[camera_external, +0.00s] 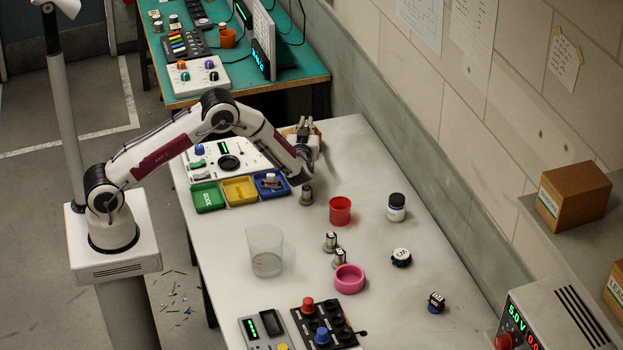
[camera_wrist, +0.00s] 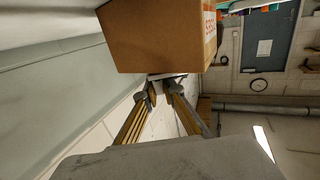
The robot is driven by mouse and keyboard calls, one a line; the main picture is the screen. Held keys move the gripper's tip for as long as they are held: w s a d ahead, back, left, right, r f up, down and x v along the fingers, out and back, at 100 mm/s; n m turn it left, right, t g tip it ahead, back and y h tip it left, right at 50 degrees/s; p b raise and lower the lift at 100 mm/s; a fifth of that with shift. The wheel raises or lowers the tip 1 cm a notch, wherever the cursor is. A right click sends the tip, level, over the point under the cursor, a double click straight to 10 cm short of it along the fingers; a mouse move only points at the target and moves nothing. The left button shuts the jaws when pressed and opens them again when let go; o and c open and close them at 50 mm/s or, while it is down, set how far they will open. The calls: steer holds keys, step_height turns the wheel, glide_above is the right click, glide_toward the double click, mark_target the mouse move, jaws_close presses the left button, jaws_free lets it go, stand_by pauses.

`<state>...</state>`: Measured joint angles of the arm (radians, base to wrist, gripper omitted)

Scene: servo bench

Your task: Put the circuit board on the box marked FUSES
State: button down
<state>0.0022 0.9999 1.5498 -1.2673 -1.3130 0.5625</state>
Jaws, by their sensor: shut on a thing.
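In the external view my gripper (camera_external: 303,126) is at the far side of the white bench, beyond the control panel, with its fingers pointing away from the camera. In the wrist view my gripper (camera_wrist: 162,86) is shut on a thin, pale, dark-edged piece (camera_wrist: 168,76), seen edge-on and mostly hidden; it appears to be the circuit board. A brown cardboard box (camera_wrist: 155,38) fills the top middle of the wrist view, beyond the fingertips. Orange lettering on its right side is too foreshortened to read surely. I cannot tell whether the piece touches the box.
Green, yellow and blue trays (camera_external: 240,190) stand below my arm. A clear beaker (camera_external: 266,250), a red cup (camera_external: 340,210), a pink ring (camera_external: 349,279) and small parts stand on the bench. Another brown box (camera_external: 575,195) sits on the right shelf; its label is unreadable.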

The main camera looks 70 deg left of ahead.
mark_target(306, 127)
steer(key=shift+f, duration=0.1)
steer(key=c, duration=2.2)
jaws_free()
steer(key=shift+o, duration=0.2)
steer(key=shift+s+d+r, duration=0.2)
steer(key=shift+d, duration=0.35)
steer(key=shift+v, duration=1)
step_height(306, 127, up, 6)
steer(key=shift+r, duration=0.45)
steer(key=shift+w+r, duration=0.1)
